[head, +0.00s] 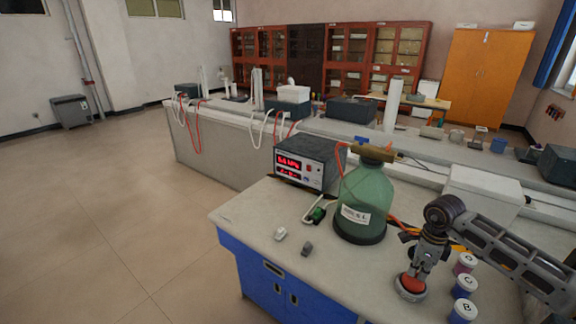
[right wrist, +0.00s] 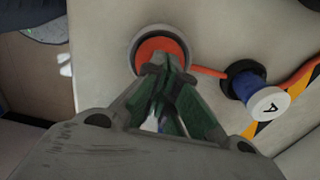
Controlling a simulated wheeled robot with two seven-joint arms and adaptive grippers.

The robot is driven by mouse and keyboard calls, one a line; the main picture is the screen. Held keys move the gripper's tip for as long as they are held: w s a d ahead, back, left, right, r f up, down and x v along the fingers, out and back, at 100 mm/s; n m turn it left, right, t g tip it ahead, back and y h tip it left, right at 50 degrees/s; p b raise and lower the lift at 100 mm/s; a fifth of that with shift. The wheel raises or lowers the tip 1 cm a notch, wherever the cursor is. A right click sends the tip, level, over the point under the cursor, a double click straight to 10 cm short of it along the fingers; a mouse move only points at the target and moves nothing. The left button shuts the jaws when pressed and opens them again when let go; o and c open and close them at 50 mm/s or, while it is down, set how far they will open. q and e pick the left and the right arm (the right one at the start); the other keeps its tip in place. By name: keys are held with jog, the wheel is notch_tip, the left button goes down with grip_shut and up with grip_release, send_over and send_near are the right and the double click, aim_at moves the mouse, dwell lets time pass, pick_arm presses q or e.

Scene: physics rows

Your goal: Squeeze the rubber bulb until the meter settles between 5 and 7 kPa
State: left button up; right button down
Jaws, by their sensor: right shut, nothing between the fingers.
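The red-orange rubber bulb (head: 412,283) sits in a grey round holder on the near bench, at the lower right of the head view. In the right wrist view the bulb (right wrist: 153,48) is at the top centre, with an orange tube leaving it to the right. My right gripper (right wrist: 163,68) is shut with its fingertips together over the bulb, seemingly touching its top; the fingers hide part of it. In the head view my right gripper (head: 416,272) points down at the bulb. The meter (head: 310,165) shows red digits, too small to read surely. My left gripper is out of view.
A large green bottle (head: 362,195) stands between the meter and my right arm. Several lettered jars, such as jar C (head: 465,286) and jar B (head: 462,311), stand right of the bulb. Jar A (right wrist: 262,98) is close beside it. The bench front is mostly clear.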

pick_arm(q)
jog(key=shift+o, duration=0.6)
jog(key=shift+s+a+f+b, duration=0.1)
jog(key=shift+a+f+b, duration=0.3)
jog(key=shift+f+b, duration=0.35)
pick_arm(e)
jog(key=shift+f, duration=1.15)
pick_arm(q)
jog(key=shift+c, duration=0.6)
pick_arm(e)
jog(key=shift+r, duration=0.15)
jog(key=shift+r+p, duration=0.7)
jog(key=shift+r, duration=0.35)
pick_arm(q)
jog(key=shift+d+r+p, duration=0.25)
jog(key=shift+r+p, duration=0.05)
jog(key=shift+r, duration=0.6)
pick_arm(e)
jog(key=shift+r, duration=0.6)
jog(key=shift+r+p, duration=0.5)
jog(key=shift+r, duration=0.45)
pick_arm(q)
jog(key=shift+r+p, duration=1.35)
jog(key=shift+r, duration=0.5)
pick_arm(e)
jog(key=shift+r, duration=2.6)
